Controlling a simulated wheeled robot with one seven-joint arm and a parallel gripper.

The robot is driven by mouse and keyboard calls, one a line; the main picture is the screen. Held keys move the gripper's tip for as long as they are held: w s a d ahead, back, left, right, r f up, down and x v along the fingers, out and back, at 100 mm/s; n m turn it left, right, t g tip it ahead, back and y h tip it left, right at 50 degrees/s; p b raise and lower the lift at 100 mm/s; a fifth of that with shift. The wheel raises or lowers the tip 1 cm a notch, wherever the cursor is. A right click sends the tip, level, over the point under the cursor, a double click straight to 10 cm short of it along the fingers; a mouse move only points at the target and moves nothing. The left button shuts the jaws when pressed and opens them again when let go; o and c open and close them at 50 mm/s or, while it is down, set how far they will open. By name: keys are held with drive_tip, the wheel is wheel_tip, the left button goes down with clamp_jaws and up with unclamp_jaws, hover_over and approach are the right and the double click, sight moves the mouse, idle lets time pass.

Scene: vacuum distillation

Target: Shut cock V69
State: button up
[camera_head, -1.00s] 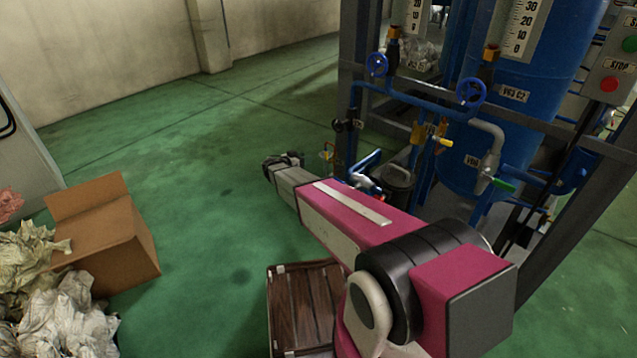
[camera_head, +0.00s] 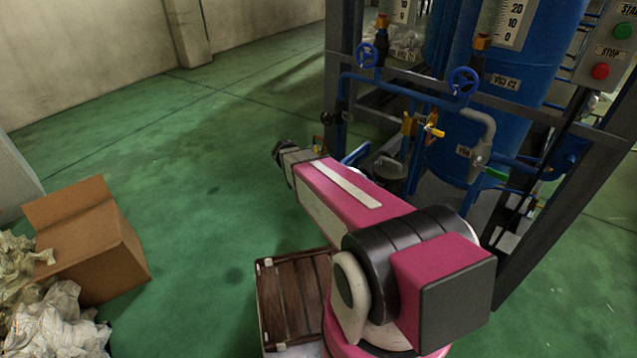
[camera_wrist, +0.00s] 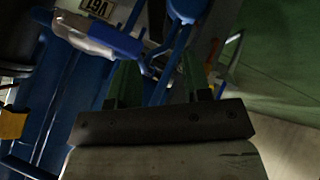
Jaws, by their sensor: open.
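My gripper (camera_wrist: 158,78) is open, with nothing between its two fingers. In the head view the gripper end (camera_head: 285,155) of my arm is at the left of the blue pipe frame. A cock with a blue lever (camera_wrist: 118,38) and a pale body lies just beyond the left finger in the wrist view. A small tag (camera_wrist: 98,6) beside it seems to begin with V6, but its last digit is unclear. The blue lever (camera_head: 356,154) shows partly behind my arm in the head view. I cannot tell which cock is V69.
The pipe frame holds two blue handwheels (camera_head: 463,81), a yellow-handled cock (camera_head: 434,131) and a green-handled cock (camera_head: 495,173). A wooden crate (camera_head: 292,300) stands below my arm. A cardboard box (camera_head: 88,240) lies left. The green floor (camera_head: 190,180) between is clear.

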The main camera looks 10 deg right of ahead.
drive_tip(key=s+r+n+g+y, duration=0.1)
drive_tip(key=s+n+y, duration=0.2)
drive_tip(key=s, duration=0.6)
drive_tip(key=shift+s+r+g+y, duration=0.3)
drive_tip(key=shift+s+r+y, duration=0.1)
drive_tip(key=shift+y, duration=0.3)
